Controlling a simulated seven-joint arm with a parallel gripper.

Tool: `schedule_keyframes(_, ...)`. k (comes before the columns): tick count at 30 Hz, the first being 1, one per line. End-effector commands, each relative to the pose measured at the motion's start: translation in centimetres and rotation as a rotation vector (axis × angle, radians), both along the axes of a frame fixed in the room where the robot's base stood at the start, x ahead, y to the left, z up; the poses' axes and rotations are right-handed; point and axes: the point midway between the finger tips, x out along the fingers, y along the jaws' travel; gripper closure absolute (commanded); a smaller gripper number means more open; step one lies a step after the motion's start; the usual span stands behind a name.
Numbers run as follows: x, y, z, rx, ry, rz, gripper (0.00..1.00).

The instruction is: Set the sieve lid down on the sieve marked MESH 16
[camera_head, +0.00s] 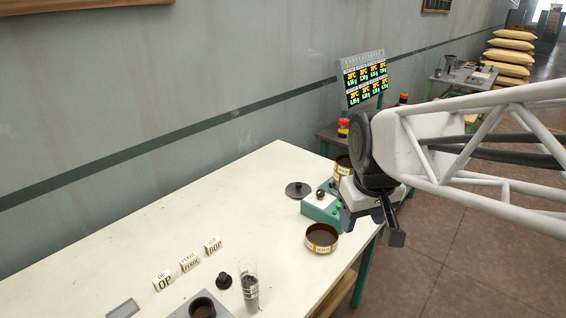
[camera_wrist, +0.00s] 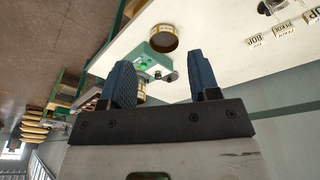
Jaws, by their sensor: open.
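The sieve lid (camera_head: 299,189), a dark grey disc with a knob, lies on the white table beside the green-based device. One brass-coloured sieve (camera_head: 321,238) with a dark inside stands near the table's right edge; it also shows in the wrist view (camera_wrist: 164,38). A second brass-coloured sieve (camera_head: 343,165) stands behind the device, partly hidden by my arm. Their labels are too small to read, so I cannot tell which is MESH 16. My gripper (camera_head: 386,222) is open and empty, up above and right of the table edge. Its two blue fingers are wide apart in the wrist view (camera_wrist: 163,80).
The green device (camera_head: 319,207) with a pale top sits between the lid and the near sieve. White letter blocks (camera_head: 189,262), a clear cylinder (camera_head: 249,285) and a dark knobbed piece (camera_head: 223,281) stand at the front. A display panel (camera_head: 364,80) rises behind. The table's left-middle is clear.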

Motion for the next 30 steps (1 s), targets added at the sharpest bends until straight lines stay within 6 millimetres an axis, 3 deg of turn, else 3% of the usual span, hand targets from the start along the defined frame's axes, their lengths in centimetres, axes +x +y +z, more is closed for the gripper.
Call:
schedule_keyframes(16,13.8,0.9,0.0,-0.048,0.054,0.304,0.44)
schedule_keyframes(30,25.7,1.9,-3.0,-0.078,0.098,0.567,0.44)
